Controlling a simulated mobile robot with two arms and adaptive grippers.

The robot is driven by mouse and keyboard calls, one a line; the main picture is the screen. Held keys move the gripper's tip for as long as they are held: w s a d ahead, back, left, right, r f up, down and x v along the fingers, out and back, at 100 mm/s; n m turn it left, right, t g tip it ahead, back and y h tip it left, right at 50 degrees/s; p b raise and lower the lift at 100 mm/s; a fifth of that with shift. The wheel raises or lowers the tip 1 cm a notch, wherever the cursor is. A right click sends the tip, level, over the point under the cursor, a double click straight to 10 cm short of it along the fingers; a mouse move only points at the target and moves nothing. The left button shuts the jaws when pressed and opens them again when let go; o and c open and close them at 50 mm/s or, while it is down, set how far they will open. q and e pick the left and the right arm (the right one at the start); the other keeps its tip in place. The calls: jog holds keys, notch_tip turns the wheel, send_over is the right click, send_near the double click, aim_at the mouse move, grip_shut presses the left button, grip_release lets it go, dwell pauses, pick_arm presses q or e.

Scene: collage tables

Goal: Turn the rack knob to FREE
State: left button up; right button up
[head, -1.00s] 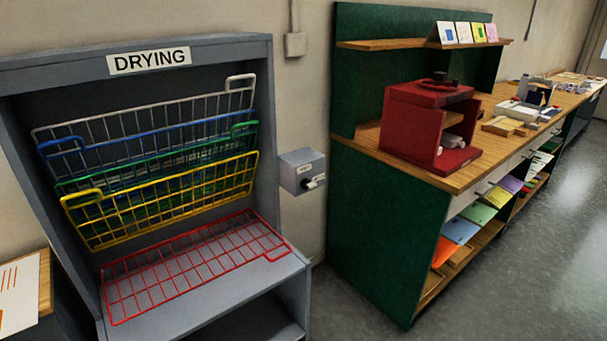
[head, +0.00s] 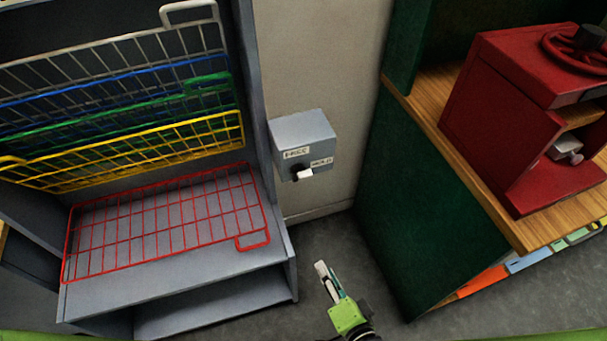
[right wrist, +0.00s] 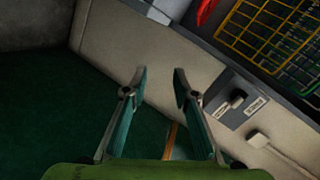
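The rack knob (head: 297,171) is black with a white pointer, on the front of a grey wall box (head: 300,128). Its pointer sticks out to the right, under the HOLD label (head: 321,162). The FREE label (head: 296,152) is at upper left. My right gripper (head: 322,272) is below the box and apart from it, over the floor. In the right wrist view its fingers (right wrist: 159,82) are spread with nothing between them. There the knob (right wrist: 237,98) shows small, right of the fingers. My left gripper is not in view.
The grey drying rack (head: 180,270) stands left of the box, its red wire shelf (head: 165,220) lowered and the others raised. A green cabinet (head: 430,200) with a red press (head: 510,110) is at right. Floor shows between rack and cabinet.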

notch_tip(320, 180, up, 18)
jog(key=w+a+m+t+p, duration=0.1)
jog(key=w+a+m+t, duration=0.15)
jog(key=m+t, duration=0.2)
jog(key=p, duration=0.3)
send_near(302, 180)
jog(key=shift+m+y, duration=0.3)
jog(key=shift+m, duration=0.15)
jog(key=x, duration=0.7)
jog(key=shift+w+r, duration=0.1)
jog(key=shift+w, duration=0.05)
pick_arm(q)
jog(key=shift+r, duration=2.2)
pick_arm(e)
jog(key=shift+w+a, duration=0.2)
jog(key=shift+w, duration=0.5)
jog(key=shift+c, duration=0.2)
grip_shut()
